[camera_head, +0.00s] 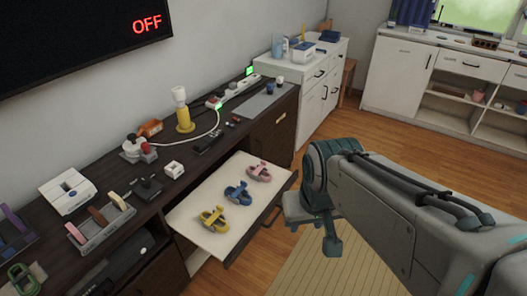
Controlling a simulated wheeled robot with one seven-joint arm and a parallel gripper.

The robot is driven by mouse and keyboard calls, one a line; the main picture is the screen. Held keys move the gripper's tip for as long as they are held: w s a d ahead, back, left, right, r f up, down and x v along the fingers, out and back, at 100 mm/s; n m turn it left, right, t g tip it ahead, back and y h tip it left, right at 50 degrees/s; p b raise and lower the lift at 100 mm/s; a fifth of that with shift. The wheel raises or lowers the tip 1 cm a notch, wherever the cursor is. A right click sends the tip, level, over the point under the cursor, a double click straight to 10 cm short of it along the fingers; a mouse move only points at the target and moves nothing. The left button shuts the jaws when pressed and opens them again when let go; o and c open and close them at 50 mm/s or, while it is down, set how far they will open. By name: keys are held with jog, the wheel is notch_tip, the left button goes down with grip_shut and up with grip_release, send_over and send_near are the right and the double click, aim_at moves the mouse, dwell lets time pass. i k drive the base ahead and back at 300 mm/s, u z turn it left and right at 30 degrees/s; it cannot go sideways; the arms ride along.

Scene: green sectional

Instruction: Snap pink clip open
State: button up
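The pink clip (259,171) lies on the pale pull-out tray (190,216) of the dark cabinet, towards its far end. A blue clip (238,192) and a yellow clip (214,220) lie in a row nearer to me on the same tray. The pink clip is too small to tell whether its jaws are open. My gripper (318,232) is in the middle of the view, to the right of the tray and apart from the clips. Its fingers are partly hidden by my arm, and I cannot tell whether it is open.
The dark cabinet top (110,185) carries a yellow bottle (184,118), a joystick (147,187), a power strip (222,98) and a rack (100,226). A screen reading OFF (85,35) hangs above. A white cabinet (318,82) stands beyond. Wooden floor lies right of the tray.

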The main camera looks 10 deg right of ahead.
aim_at(264, 164)
jog(key=u, duration=0.1)
jog(key=k, duration=0.45)
jog(key=z, duration=0.95)
jog(key=i, duration=1.25)
jog(key=u, duration=1)
jog(key=i, duration=0.3)
jog(key=u, duration=0.25)
